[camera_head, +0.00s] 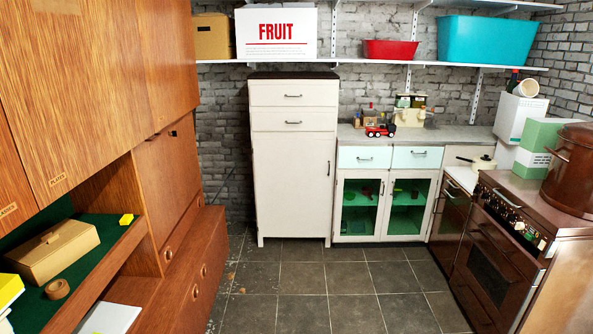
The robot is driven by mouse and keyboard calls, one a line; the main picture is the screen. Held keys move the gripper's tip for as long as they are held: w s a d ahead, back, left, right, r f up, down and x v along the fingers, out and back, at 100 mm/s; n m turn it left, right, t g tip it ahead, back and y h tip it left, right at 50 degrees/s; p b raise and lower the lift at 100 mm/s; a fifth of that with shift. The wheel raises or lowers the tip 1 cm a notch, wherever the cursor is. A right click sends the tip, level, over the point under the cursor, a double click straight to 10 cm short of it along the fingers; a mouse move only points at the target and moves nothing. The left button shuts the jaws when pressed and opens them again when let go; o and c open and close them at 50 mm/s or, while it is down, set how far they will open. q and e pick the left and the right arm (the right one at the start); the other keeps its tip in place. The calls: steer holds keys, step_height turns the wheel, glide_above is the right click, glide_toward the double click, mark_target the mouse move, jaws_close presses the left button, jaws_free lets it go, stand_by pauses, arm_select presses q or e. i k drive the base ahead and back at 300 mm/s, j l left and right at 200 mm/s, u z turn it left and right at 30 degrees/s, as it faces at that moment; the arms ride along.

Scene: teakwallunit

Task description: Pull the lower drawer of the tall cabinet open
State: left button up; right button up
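The tall cabinet (292,190) is cream-white with a dark top and stands against the back brick wall. It has two drawers above one tall door. The upper drawer (292,93) and the lower drawer (285,121) both look shut. The lower drawer has a small dark horizontal handle (293,122) near its middle. The door has a dark vertical handle (328,168) at its right edge. Neither of my grippers shows in the head view, so nothing touches the cabinet in this picture.
A teak wall unit (105,75) fills the left side. A low glass-door cabinet (386,205) stands right of the tall cabinet, and a brown stove (497,265) is at the right. A shelf (350,62) runs above. The tiled floor (330,285) in front is clear.

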mark_target(273, 121)
steer(key=i, duration=1.7)
